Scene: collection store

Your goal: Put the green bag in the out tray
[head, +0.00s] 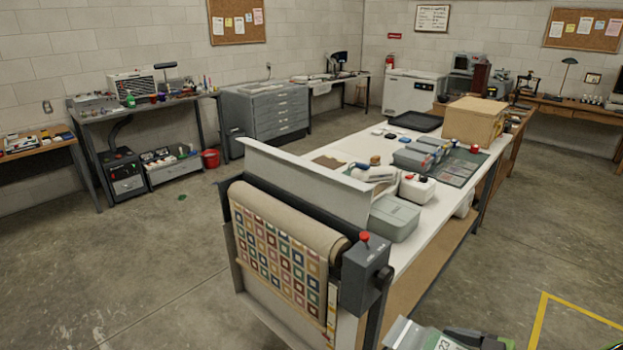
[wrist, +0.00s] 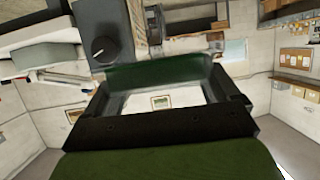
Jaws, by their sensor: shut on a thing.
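A green thing, apparently the green bag (wrist: 160,165), fills the bottom of the wrist view. A darker green strip (wrist: 160,70) crosses further up. My gripper (wrist: 165,100), dark in the wrist view, is shut on the bag; the exact grip is hard to make out. In the head view, green shows at the bottom edge (head: 490,338), beside a pale piece marked 23, mostly cut off. A flat black tray (head: 415,121) lies on the far part of the white table; I cannot read any label showing that it is the out tray.
The long white table (head: 345,148) carries a cardboard box (head: 473,121), grey bins (head: 394,218) and a white container (head: 417,187). A roller stand with patterned textile (head: 280,255) and a control box (head: 366,275) block its near end. Open floor lies left and right; yellow tape (head: 540,318) marks the right.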

